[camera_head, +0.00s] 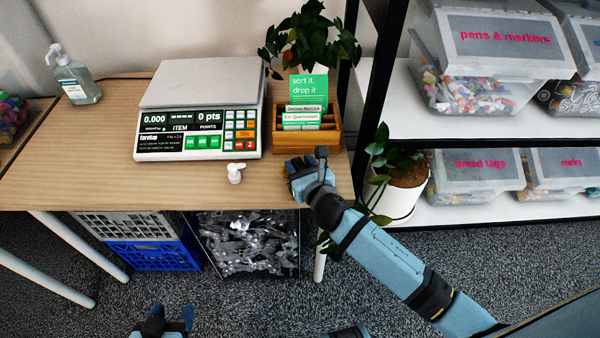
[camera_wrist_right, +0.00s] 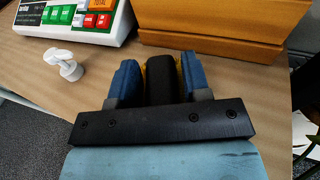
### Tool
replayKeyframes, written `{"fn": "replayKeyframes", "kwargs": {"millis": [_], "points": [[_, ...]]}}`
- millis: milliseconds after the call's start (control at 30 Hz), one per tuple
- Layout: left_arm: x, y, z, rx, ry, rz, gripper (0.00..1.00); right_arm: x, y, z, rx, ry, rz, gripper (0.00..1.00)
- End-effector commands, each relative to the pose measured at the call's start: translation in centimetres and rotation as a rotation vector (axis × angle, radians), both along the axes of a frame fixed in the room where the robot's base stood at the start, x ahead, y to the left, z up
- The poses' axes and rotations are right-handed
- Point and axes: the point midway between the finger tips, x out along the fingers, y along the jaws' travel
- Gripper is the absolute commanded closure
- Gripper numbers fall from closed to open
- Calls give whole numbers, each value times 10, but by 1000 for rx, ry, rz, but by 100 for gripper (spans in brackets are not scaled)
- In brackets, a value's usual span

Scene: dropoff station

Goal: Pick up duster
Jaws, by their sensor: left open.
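The duster (camera_wrist_right: 161,80) is a small dark block with yellow edges, seen in the right wrist view. It sits between the two blue fingers of my right gripper (camera_wrist_right: 161,88), with no clear gap on either side. In the head view my right gripper (camera_head: 305,178) is low at the front right edge of the wooden table (camera_head: 100,176), and it hides most of the duster there. Whether the duster touches the tabletop is not clear. My left gripper (camera_head: 170,318) is open and empty at the bottom, in front of the table.
A wooden box (camera_head: 308,140) with cards stands just behind the right gripper. A potted plant (camera_head: 400,200) and shelves (camera_head: 480,115) with bins stand at the right. The table's left front is clear.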

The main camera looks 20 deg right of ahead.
Motion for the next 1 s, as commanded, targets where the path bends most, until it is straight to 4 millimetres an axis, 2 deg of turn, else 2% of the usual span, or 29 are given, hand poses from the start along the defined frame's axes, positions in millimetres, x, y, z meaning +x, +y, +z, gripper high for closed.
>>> {"fn": "replayKeyframes", "kwargs": {"millis": [33, 133, 200, 433, 567, 767, 1000], "points": [[0, 0, -1, 1, 2, 0, 43, 0, 0, 0, 0, 0, 0, 68], [-1, 0, -2, 2, 4, -1, 43, 0, 0, 0, 0, 0, 0, 91], [-1, 0, -3, 3, 5, -1, 43, 0, 0, 0, 0, 0, 0, 96], [-1, 0, -4, 3, 6, -1, 43, 0, 0, 1, 0, -1, 0, 96], [-1, 0, -1, 4, 7, -1, 43, 0, 0, 9, -1, -2, 0, 96], [-3, 2, 5, 14, 17, 1, 43, 0, 0, 41, -1, -5, 1, 96], [-5, 4, 14, 4, 41, 9, 43, 1, 0, 110, -3, -7, 3, 96]]}}
